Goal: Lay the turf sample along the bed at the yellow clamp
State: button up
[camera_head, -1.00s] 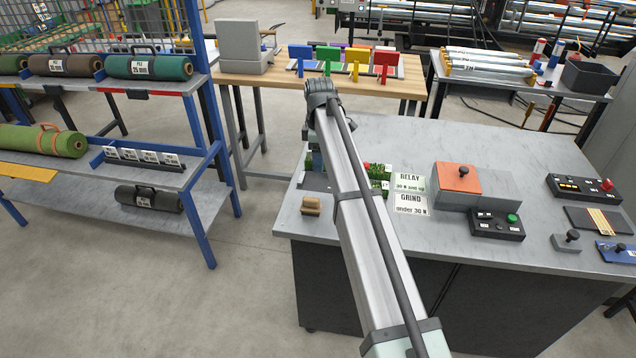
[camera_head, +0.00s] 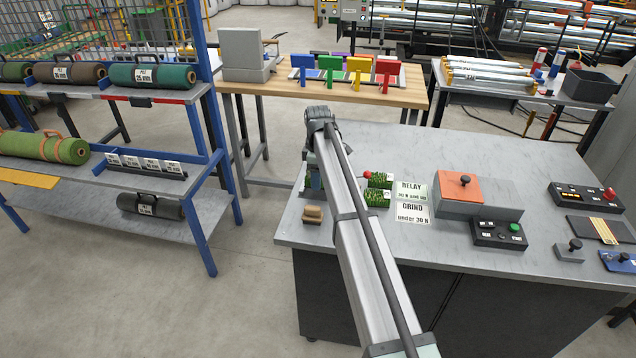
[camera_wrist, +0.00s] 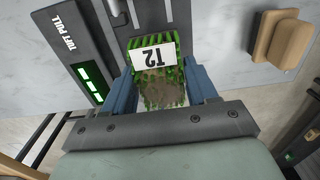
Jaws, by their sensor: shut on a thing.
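The turf sample (camera_wrist: 158,65), green with a brown backing and a white T2 label, is between the blue fingers of my gripper (camera_wrist: 176,88) in the wrist view. My gripper is shut on it, beside the dark TUFT PULL device (camera_wrist: 85,62) with lit green bars. In the head view my arm largely hides the gripper and sample at the left of the grey table. The yellow clamp (camera_head: 358,66) stands on the wooden bench at the back, between the green clamp (camera_head: 329,64) and red clamp (camera_head: 387,68). The bed at its foot is hard to make out.
Two other turf pieces (camera_head: 377,197) lie by the RELAY (camera_head: 411,190) and GRIND (camera_head: 412,213) signs. A tan block (camera_head: 313,214) sits at the table's left edge. A grey block with an orange top (camera_head: 460,188) and button boxes (camera_head: 500,234) stand to the right.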

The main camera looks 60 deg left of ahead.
jog(key=shift+f, duration=1.25)
jog(key=shift+f, duration=0.15)
jog(key=o, duration=1.1)
notch_tip(320, 180, up, 12)
jog(key=shift+r, duration=0.15)
